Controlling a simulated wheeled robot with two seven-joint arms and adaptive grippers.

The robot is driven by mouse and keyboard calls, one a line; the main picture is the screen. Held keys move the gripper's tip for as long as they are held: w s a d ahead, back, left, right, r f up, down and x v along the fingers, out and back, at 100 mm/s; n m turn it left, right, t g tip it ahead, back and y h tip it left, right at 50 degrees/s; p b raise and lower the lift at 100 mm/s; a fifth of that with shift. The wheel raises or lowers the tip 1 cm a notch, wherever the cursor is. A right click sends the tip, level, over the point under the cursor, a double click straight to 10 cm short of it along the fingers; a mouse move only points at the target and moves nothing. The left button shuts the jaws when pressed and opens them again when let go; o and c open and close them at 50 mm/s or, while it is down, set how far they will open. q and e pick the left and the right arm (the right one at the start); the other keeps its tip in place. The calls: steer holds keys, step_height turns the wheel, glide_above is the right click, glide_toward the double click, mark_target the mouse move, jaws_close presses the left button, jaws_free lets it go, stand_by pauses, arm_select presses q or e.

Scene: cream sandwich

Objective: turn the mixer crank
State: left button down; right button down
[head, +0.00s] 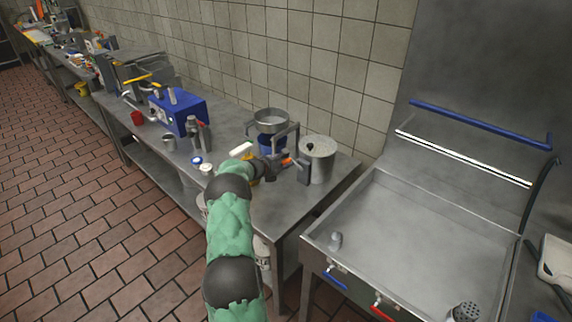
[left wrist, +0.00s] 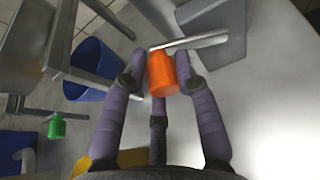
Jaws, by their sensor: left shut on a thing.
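The mixer (head: 271,122) stands on the steel counter by the tiled wall, with a metal bowl on top of a frame. Its crank has an orange knob (head: 287,161), seen close up in the left wrist view (left wrist: 162,74). A thin metal crank arm (left wrist: 200,40) runs from the knob to a grey housing (left wrist: 222,22). My left gripper (head: 278,164) reaches in from the front. Its three purple-grey fingers close around the knob in the left wrist view (left wrist: 162,85). My right gripper is in neither view.
A grey pot (head: 318,158) stands right beside the mixer. A blue machine (head: 181,112), silver bottles (head: 200,132) and small lidded jars (head: 206,168) are to the left. A steel sink (head: 400,230) is at the right. A blue container (left wrist: 88,66) shows near the fingers.

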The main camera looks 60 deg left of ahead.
arm_select(q)
steer(key=shift+w+d, duration=0.1)
steer(key=shift+w, duration=0.05)
steer(key=c, duration=1)
jaws_free()
steer(key=shift+s+r, duration=0.1)
steer(key=shift+s, duration=0.3)
steer(key=v, duration=1.1)
